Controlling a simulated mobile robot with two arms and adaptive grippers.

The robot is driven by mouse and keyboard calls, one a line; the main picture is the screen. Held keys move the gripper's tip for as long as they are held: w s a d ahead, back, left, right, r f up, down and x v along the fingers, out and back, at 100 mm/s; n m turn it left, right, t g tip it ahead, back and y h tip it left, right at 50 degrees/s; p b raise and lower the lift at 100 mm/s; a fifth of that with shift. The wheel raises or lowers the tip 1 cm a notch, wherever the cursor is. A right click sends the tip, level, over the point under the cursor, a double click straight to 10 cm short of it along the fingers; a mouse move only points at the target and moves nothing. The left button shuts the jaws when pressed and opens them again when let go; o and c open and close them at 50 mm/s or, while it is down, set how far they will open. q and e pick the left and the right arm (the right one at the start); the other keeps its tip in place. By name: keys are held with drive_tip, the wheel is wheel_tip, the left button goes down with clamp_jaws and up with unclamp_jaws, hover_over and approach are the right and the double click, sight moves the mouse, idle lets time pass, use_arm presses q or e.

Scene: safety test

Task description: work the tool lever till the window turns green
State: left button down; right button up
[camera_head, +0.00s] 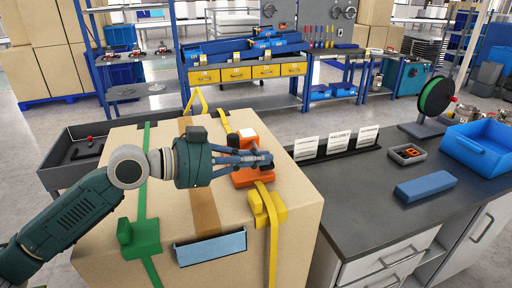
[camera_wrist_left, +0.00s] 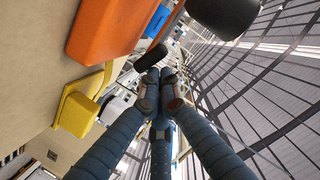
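An orange tool (camera_head: 240,178) sits on top of a large cardboard box (camera_head: 170,265), on the yellow strap. My left gripper (camera_head: 264,160) reaches across the tool from the left and hides part of it. In the left wrist view, the orange body (camera_wrist_left: 105,28) is at upper left. A dark rounded bar (camera_wrist_left: 150,57), possibly the lever, shows just beyond my fingertips, with a black knob (camera_wrist_left: 225,15) at the top. The fingers converge with tips close together, and I see nothing between them. No window can be made out. My right gripper is not in view.
A yellow strap block (camera_head: 268,205) and a green one (camera_head: 140,240) sit on the box, with a light-blue holder (camera_head: 210,248) on its edge. The dark counter (camera_head: 375,215) at right bears signs, a blue block (camera_head: 426,187) and a blue bin (camera_head: 480,150). Shelving stands behind.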

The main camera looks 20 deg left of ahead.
use_arm(q)
drive_tip(key=shift+f, duration=0.35)
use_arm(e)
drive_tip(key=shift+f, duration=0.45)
use_arm(q)
drive_tip(key=shift+r, duration=0.1)
drive_tip(key=shift+r+p, duration=0.4)
drive_tip(key=shift+r, duration=0.15)
use_arm(e)
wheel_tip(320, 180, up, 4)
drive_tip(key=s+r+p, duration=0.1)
drive_tip(key=p, duration=0.2)
use_arm(q)
drive_tip(key=s+a+r+b, duration=0.4)
drive_tip(key=s+a+b, duration=0.2)
drive_tip(key=s, duration=0.1)
drive_tip(key=shift+s+a+r, duration=0.3)
drive_tip(key=shift+a+r, duration=0.05)
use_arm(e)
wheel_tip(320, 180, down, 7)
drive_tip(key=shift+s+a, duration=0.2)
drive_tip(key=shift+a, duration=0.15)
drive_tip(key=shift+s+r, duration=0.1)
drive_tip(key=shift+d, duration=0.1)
